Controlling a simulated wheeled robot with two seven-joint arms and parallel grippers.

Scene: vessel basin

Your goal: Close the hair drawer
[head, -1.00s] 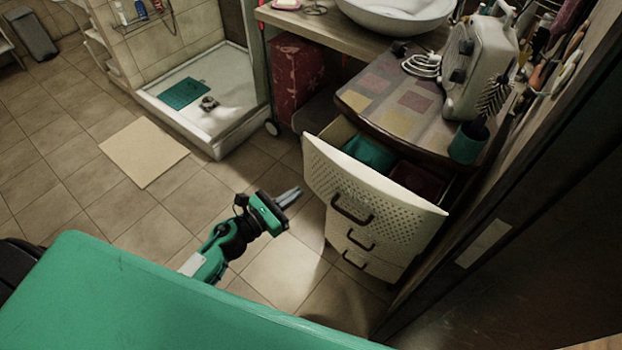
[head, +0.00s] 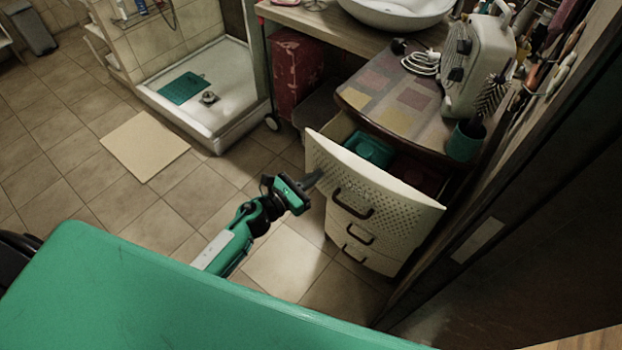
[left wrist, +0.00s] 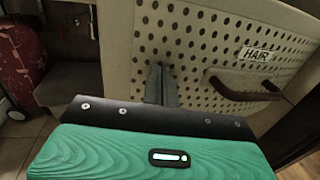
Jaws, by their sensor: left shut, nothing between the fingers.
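The hair drawer (head: 390,192) is the top drawer of a cream cabinet and stands pulled out, with teal and dark red things inside. Its perforated front has a brown handle (head: 352,205). In the left wrist view the front (left wrist: 215,55) carries a label reading HAIR beside the handle (left wrist: 245,92). My left gripper (head: 314,179) is shut and empty. Its fingertips (left wrist: 160,72) are at the left part of the drawer front, left of the handle; I cannot tell whether they touch it. My right gripper is not in view.
Two lower drawers (head: 352,236) look shut. The cabinet top (head: 395,95) holds a cream appliance (head: 478,65) and a teal cup (head: 466,140). A dark door edge (head: 480,220) stands close on the right. Tiled floor (head: 200,190) is free to the left.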

